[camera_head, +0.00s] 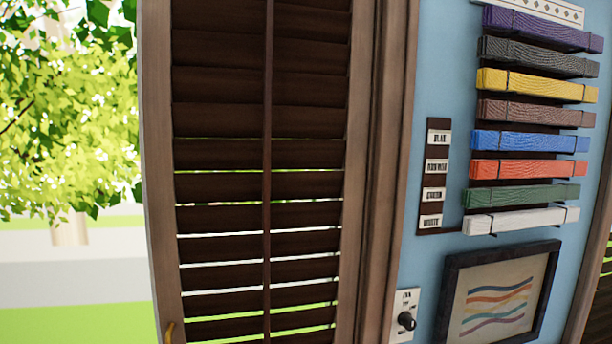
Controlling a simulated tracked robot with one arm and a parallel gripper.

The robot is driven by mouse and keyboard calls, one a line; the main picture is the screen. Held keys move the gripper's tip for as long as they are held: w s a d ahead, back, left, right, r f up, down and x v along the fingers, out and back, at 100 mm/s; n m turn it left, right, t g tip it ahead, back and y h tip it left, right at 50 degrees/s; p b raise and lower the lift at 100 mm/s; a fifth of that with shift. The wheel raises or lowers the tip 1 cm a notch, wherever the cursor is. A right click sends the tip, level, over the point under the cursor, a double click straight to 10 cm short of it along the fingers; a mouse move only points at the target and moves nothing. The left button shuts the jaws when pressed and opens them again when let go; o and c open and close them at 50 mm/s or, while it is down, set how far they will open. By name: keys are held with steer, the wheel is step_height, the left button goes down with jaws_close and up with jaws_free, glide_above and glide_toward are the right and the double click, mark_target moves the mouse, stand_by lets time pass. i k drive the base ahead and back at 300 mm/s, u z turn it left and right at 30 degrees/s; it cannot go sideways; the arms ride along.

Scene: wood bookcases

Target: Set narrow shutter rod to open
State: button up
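A tall shutter panel (220,215) with dark brown slats in a wood frame stands left of centre. A narrow dark vertical rod (267,150) runs down the middle of the slats. The upper slats lie close together with no light between them. Thin bright gaps show between the lower slats, and they look wider further down. The rod's lower end is out of the frame. My gripper is not in view.
A brass-coloured handle (169,331) is on the shutter's left frame. On the blue wall (430,70) to the right are coloured bars (530,141), a label strip (433,175), a framed picture (498,295) and a knob plate (405,315). Trees and grass show outside at left.

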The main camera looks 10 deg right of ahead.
mark_target(269, 4)
steer(key=k, duration=1.25)
steer(key=z, duration=0.55)
steer(key=i, duration=1.6)
steer(key=u, duration=0.3)
